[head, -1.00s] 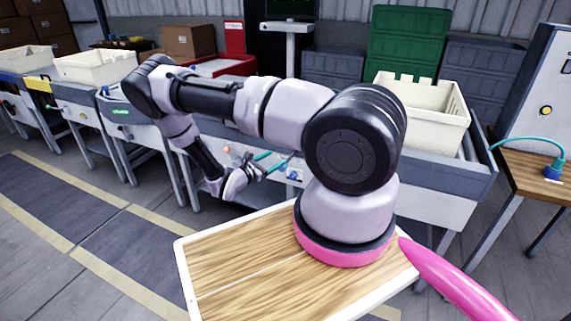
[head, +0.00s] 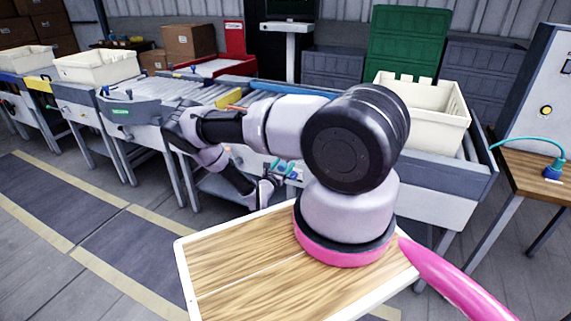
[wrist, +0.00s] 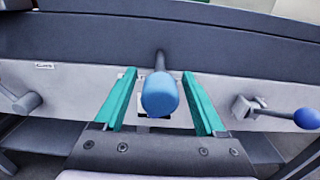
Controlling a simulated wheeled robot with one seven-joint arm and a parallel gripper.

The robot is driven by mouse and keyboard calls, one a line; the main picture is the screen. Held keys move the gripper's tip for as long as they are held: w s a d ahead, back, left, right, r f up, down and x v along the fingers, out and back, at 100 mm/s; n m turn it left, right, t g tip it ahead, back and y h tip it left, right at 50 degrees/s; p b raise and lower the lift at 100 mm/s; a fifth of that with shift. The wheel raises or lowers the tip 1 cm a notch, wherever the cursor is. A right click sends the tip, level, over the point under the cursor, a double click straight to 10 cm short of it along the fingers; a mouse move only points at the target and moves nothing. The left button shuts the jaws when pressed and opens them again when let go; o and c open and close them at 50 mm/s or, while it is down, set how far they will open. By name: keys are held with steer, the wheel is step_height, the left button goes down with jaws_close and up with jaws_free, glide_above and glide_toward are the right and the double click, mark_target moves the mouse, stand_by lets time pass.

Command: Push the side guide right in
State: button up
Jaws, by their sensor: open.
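In the wrist view a blue rounded knob (wrist: 160,96) sits on a short grey rod that sticks out of the conveyor's pale side wall; it looks like the side guide's handle. My gripper (wrist: 159,74) is open, with one teal finger on each side of the knob. A gap shows between the knob and each finger, so it is not gripped. The guide itself behind the wall is hidden. In the head view my gripper (head: 283,167) is low in front of the conveyor's side, and my arm covers part of that stretch.
Another blue knob (wrist: 306,119) on a lever stands to the right in the wrist view, and a grey knob (wrist: 25,102) to the left. A cream crate (head: 425,110) sits on the conveyor's right end. A wooden table (head: 540,180) stands at far right.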

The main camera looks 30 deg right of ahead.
steer(key=shift+x, duration=0.8)
jaws_close()
stand_by(0.9)
